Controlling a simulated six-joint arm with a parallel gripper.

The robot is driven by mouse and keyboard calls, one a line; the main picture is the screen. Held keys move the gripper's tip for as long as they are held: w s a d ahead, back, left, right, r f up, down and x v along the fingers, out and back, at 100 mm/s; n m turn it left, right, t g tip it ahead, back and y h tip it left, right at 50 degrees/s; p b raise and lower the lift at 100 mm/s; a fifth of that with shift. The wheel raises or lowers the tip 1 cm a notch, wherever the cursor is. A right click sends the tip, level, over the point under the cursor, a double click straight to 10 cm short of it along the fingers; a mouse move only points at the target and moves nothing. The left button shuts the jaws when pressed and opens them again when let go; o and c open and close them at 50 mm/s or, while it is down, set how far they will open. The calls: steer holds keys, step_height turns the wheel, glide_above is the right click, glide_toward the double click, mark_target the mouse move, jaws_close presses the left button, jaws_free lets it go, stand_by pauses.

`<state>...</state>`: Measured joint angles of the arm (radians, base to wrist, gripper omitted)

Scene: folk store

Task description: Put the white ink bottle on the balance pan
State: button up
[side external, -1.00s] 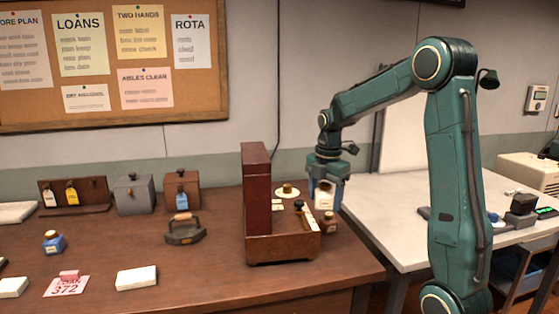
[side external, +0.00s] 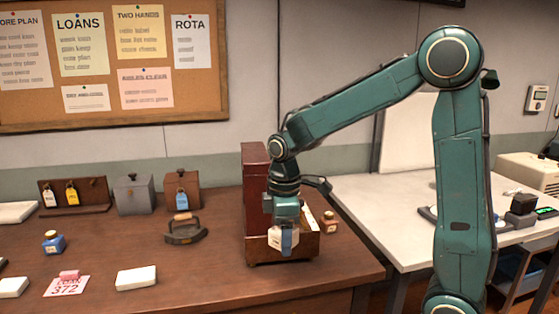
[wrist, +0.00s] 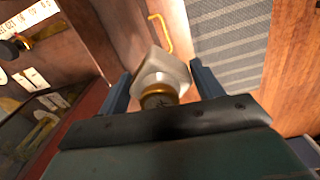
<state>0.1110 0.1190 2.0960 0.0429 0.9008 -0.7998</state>
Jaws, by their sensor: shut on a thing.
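My gripper (side external: 285,243) is shut on the white ink bottle (side external: 275,238). In the side view they are in front of the open brown wooden case (side external: 262,250), and the arm covers part of it. In the wrist view the white bottle (wrist: 162,74) sits between the two blue-grey fingers (wrist: 158,88), its brown-gold cap towards the camera. I cannot make out the balance pan for certain in either current view.

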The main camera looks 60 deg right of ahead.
steer(key=w+a+f+m, duration=0.1)
steer(key=w+a+m, duration=0.1)
steer(key=w, duration=0.4)
steer(key=w+a+m, duration=0.2)
steer(key=w, duration=0.4)
steer(key=shift+w+a+f, duration=0.3)
steer(key=shift+f, duration=0.05)
steer(key=shift+m, duration=0.3)
steer(key=m, duration=0.6)
